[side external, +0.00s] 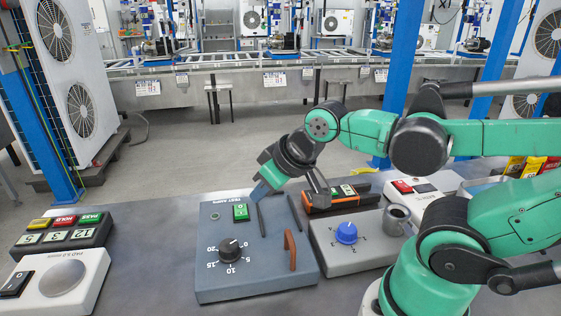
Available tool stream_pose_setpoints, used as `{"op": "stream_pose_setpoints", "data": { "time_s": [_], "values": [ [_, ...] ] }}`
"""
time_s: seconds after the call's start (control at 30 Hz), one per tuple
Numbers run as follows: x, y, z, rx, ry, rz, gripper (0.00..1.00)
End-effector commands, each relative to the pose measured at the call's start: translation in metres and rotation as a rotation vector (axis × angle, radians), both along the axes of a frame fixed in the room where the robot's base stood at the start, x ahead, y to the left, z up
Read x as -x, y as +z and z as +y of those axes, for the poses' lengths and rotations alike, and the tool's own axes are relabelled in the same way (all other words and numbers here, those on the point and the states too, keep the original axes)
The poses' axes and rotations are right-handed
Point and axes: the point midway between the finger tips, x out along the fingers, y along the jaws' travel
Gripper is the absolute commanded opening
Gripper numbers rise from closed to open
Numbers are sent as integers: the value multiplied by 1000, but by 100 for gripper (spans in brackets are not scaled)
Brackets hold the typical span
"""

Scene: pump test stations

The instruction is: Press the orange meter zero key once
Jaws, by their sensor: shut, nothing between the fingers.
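The orange meter (345,204) lies behind the grey box with the blue knob, right of the picture's middle. I cannot tell which patch is the zero key.
The test box also carries a black dial (230,249), two dark upright rods and a brown handle (290,251). The blue knob (346,233) is on the grey box.

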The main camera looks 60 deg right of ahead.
Motion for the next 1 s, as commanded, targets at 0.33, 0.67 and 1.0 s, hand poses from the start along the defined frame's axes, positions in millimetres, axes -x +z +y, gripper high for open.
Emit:
{"op": "stream_pose_setpoints", "data": {
  "time_s": [0.33, 0.67, 1.0],
  "values": [
    [0, 0, 0, 0, 0, 0, 0],
    [0, 0, 0, 0, 0, 0, 0],
    [-1, 0, -2, -17, -26, 2, 0]
  ]
}}
